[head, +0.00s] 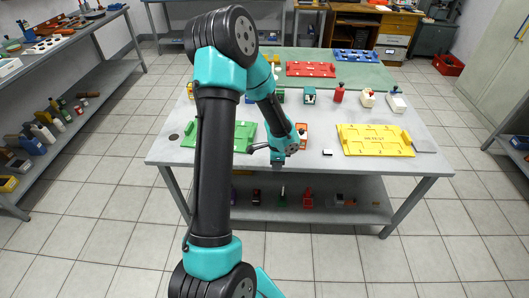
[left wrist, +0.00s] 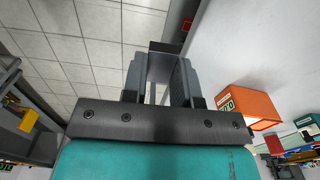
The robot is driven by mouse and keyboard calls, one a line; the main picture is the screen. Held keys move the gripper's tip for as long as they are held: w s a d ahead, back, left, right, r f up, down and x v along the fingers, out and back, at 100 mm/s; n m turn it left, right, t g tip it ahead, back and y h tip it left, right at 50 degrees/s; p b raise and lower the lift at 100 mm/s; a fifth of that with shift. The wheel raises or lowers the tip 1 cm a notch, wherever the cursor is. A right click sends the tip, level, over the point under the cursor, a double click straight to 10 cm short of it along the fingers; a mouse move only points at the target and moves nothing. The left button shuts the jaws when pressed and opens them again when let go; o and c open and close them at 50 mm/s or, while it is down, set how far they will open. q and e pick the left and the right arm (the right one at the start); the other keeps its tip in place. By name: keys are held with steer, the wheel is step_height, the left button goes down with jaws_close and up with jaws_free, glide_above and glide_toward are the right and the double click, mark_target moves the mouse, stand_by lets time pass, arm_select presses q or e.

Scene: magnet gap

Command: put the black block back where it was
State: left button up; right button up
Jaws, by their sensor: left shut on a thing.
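My left gripper (left wrist: 160,82) is shut on a dark block, which I take to be the black block (left wrist: 165,48). The block shows as a dark edge and a grey face between the two fingers in the left wrist view. In the head view the left gripper (head: 278,160) is near the table's front edge, in front of a small orange box. Its fingers and the block cannot be made out there. My right gripper is not in view.
The orange box (head: 301,128) stands close by; it also shows in the left wrist view (left wrist: 250,107). A green board (head: 240,132) lies left and a yellow board (head: 375,140) right. A small black-and-white item (head: 327,152) lies between. Several small objects line the back.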

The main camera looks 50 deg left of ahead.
arm_select(q)
steer(key=s, duration=0.3)
steer(key=shift+d, duration=0.35)
steer(key=shift+w, duration=0.1)
steer(key=w+a, duration=0.3)
steer(key=a, duration=0.1)
steer(key=w+a+f, duration=0.1)
steer(key=w+a, duration=0.6)
steer(key=shift+a+f, duration=0.2)
steer(key=shift+a, duration=0.15)
steer(key=shift+a, duration=0.1)
steer(key=shift+w+a, duration=0.2)
steer(key=shift+f, duration=1.75)
steer(key=shift+f, duration=0.15)
steer(key=o, duration=0.9)
steer(key=shift+c, duration=0.2)
